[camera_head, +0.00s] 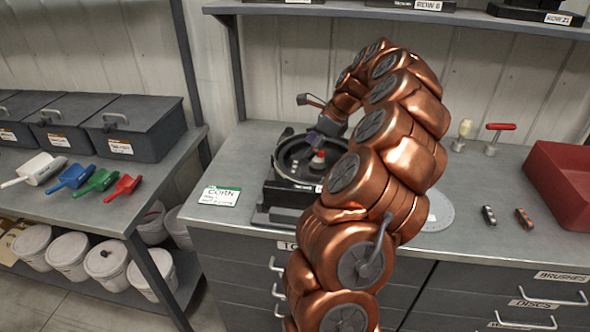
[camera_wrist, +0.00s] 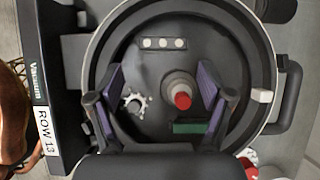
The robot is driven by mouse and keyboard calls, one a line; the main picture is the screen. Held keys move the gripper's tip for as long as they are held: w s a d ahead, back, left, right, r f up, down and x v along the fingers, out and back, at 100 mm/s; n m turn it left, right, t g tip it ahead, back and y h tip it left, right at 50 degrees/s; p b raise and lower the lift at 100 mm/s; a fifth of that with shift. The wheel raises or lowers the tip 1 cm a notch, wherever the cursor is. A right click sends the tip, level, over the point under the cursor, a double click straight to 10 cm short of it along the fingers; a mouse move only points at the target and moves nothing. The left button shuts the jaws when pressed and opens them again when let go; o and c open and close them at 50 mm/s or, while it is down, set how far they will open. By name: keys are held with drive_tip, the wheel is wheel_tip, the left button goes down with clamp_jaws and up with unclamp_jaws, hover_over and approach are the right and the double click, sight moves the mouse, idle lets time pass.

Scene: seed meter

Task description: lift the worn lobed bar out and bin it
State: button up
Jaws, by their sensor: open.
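The seed meter (camera_head: 292,165) sits open on the bench, and its round housing (camera_wrist: 262,65) fills the wrist view. Inside it, a small grey bar with three pale round spots (camera_wrist: 163,44) lies near the top. A pale toothed star-shaped wheel (camera_wrist: 135,104) is at left, beside a grey hub with a red tip (camera_wrist: 180,92). A green block (camera_wrist: 190,128) is lower right. I cannot tell for certain which part is the worn lobed bar. My gripper (camera_wrist: 160,78) is open over the housing, purple-padded fingers apart, nothing between them held. It also shows at the meter in the head view (camera_head: 322,135).
A red bin (camera_head: 565,175) stands at the bench's right end. Two small dark bars with coloured marks, one left (camera_head: 488,215) and one orange-marked (camera_head: 524,219), lie before it. A CORN card (camera_head: 220,196) lies left of the meter. A housing handle (camera_wrist: 290,97) sticks out right.

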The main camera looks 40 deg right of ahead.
sight(297, 167)
drive_tip(key=shift+s+d+f, duration=0.2)
drive_tip(key=shift+d, duration=0.25)
drive_tip(key=shift+f, duration=0.2)
drive_tip(key=p+x, duration=0.3)
drive_tip(key=x, duration=0.3)
drive_tip(key=shift+w+a+f, duration=0.1)
drive_tip(key=shift+w+a, duration=0.15)
drive_tip(key=shift+w, duration=0.05)
drive_tip(key=shift+w+f, duration=0.15)
drive_tip(key=shift+f, duration=0.3)
drive_tip(key=shift+c, duration=0.2)
drive_tip(key=c, duration=0.7)
drive_tip(key=shift+o, duration=0.2)
drive_tip(key=shift+r, duration=0.15)
